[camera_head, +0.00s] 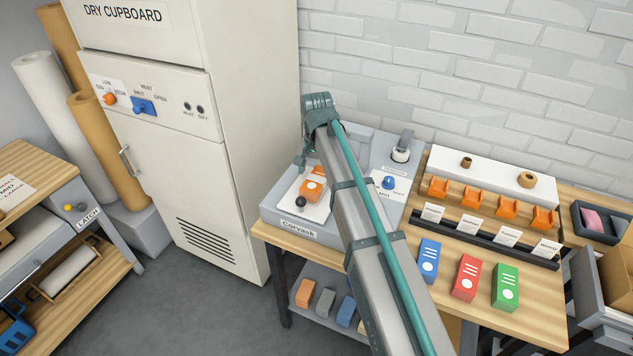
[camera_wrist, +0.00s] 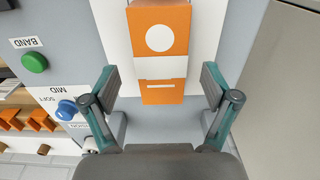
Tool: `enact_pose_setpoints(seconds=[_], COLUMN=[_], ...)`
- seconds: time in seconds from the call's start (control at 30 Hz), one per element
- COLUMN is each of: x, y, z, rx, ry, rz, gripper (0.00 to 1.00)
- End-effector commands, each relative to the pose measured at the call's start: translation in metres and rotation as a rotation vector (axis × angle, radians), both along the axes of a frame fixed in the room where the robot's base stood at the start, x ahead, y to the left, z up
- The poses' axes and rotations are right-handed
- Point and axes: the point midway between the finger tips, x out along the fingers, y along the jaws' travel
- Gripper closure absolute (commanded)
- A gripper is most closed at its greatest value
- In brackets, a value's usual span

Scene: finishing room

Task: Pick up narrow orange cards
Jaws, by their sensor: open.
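A narrow orange card pack (camera_wrist: 160,20) with a white circle and a white band lies in the wrist view, on a white plate. In the head view the orange pack (camera_head: 313,187) sits on the grey machine marked Corvask (camera_head: 275,215), partly hidden by my arm. My gripper (camera_wrist: 160,88) is open and empty. Its two fingers stand apart either side of the pack's near end in the picture; I cannot tell the height gap. In the head view the fingertips are mostly hidden behind my arm.
Blue (camera_head: 429,260), red (camera_head: 466,277) and green (camera_head: 505,287) packs stand on the bench right of my arm. Behind them is a row of orange holders (camera_head: 472,198) with white labels. A tall dry cupboard (camera_head: 185,130) stands left of the machine. A blue knob (camera_head: 388,183) is on the machine.

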Motion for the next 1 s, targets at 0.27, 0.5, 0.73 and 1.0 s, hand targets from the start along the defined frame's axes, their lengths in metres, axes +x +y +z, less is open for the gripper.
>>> enact_pose_setpoints(seconds=[0.27,0.5,0.73,1.0], x=[0.000,0.001,0.001,0.001], y=[0.001,0.001,0.001,0.001], z=[-0.030,-0.036,-0.036,-0.036], rx=[-0.001,0.001,0.000,0.000], ry=[0.001,-0.001,-0.001,0.000], rz=[0.000,0.000,0.000,0.000], gripper=[0.14,0.14,0.35,0.80])
